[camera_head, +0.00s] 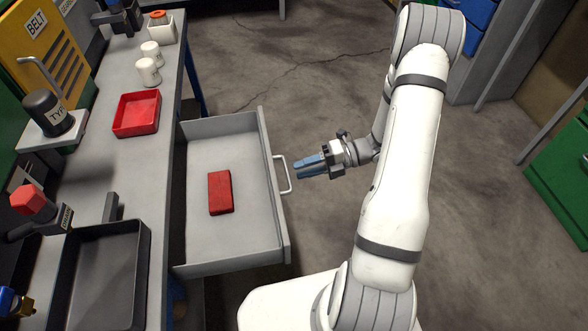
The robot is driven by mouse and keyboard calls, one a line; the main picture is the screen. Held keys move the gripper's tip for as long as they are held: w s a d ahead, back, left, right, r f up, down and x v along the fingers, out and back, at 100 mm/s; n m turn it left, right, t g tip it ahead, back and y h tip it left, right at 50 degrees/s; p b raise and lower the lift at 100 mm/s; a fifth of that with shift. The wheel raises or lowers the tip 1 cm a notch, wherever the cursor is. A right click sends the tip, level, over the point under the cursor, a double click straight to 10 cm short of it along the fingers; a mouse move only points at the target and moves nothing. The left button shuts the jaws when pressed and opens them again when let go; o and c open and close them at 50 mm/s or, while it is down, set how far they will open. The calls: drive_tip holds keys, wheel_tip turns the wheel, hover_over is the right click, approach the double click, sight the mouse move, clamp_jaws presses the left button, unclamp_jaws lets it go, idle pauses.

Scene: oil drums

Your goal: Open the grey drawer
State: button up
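The grey drawer (235,240) stands pulled far out from the workbench, its inside open to view. A red block (219,192) lies on its floor. A pale bar handle (284,174) is on the drawer's front, facing right. My gripper (297,168) is just to the right of the handle, with its blue fingers pointing left toward it. The two fingers look apart with a narrow gap. I cannot tell whether the fingertips touch the handle; they look close to it and hold nothing that I can see.
The workbench (110,165) runs along the left. On it are a red tray (136,114), white cups (148,71), a black tray (98,275) and a red-topped tool (30,199). Concrete floor (275,75) is clear behind the drawer. A green cabinet (560,175) stands at the right.

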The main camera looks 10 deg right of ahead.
drive_tip(key=v, duration=0.4)
drive_tip(key=shift+d, duration=0.25)
drive_tip(key=s+a+r+m+h+p, duration=0.1)
drive_tip(key=s+r+m+h+p, duration=0.3)
drive_tip(key=r+m, duration=0.7)
drive_tip(key=s+a+r+m+t+h+p, duration=0.1)
drive_tip(key=s+a+r+m+h+p, duration=0.1)
drive_tip(key=s+r+m+h+p, duration=0.3)
drive_tip(key=s+a+r+m+t+h+p, duration=0.1)
drive_tip(key=s+r+m+h+p, duration=0.3)
drive_tip(key=r+m+p, duration=0.5)
wheel_tip(320, 180, up, 13)
drive_tip(key=a+m+h, duration=0.1)
drive_tip(key=m+h, duration=0.1)
drive_tip(key=m, duration=0.8)
drive_tip(key=shift+s+h, duration=0.3)
drive_tip(key=shift+r+m, duration=0.1)
drive_tip(key=shift+m, duration=0.2)
